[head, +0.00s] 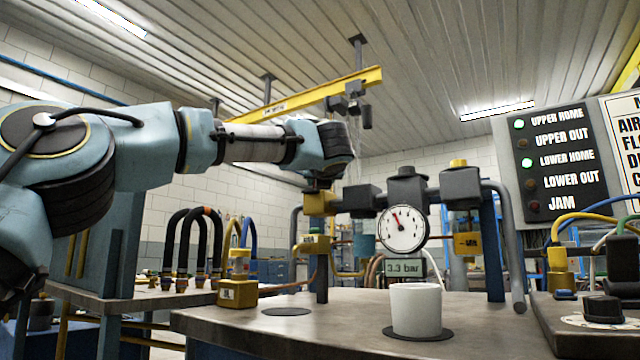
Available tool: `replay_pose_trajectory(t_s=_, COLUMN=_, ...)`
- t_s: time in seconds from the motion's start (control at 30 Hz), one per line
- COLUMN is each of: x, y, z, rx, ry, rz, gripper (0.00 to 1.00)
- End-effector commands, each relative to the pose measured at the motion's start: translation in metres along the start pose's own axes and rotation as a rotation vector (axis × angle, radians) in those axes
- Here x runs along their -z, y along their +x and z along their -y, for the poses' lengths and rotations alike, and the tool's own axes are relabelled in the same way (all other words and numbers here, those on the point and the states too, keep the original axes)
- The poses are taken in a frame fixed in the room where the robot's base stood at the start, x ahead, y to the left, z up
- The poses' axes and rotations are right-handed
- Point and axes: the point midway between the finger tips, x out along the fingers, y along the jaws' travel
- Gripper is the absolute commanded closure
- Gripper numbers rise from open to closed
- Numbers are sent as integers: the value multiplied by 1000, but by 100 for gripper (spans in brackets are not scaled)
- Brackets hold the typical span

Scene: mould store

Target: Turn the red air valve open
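My blue-grey arm reaches in from the left, and its wrist hangs over the left end of the air unit. My gripper (319,184) is a small dark shape below the wrist, at the top of a yellow valve block (319,204). Its fingers cannot be made out, so I cannot tell whether it is open or shut. No red valve handle is clearly visible; it may be hidden behind my gripper and wrist. The round pressure gauge (403,229) is in the middle of the unit, above a display (406,267) reading 3.3 bar.
A white cup (416,309) stands on a dark disc at the bench front. A yellow block (237,292) sits at the bench's left edge. The indicator panel (556,163) at right shows green at UPPER HOME and LOWER HOME. Looped black hoses (187,240) rise at left.

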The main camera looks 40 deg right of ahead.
Motion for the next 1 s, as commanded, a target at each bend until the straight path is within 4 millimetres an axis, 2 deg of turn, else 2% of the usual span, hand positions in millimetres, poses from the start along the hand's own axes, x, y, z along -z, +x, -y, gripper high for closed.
replay_pose_trajectory(t_s=0.3, x=-1, y=1, z=0, rx=-129, ry=0, rz=0, gripper=100)
replay_pose_trajectory(t_s=0.87, x=0, y=1, z=-1, rx=-159, ry=1, rz=1, gripper=100)
replay_pose_trajectory(t_s=0.9, x=0, y=2, z=-1, rx=-159, ry=1, rz=1, gripper=54)
replay_pose_trajectory(t_s=1.0, x=0, y=1, z=-1, rx=-159, ry=1, rz=1, gripper=43)
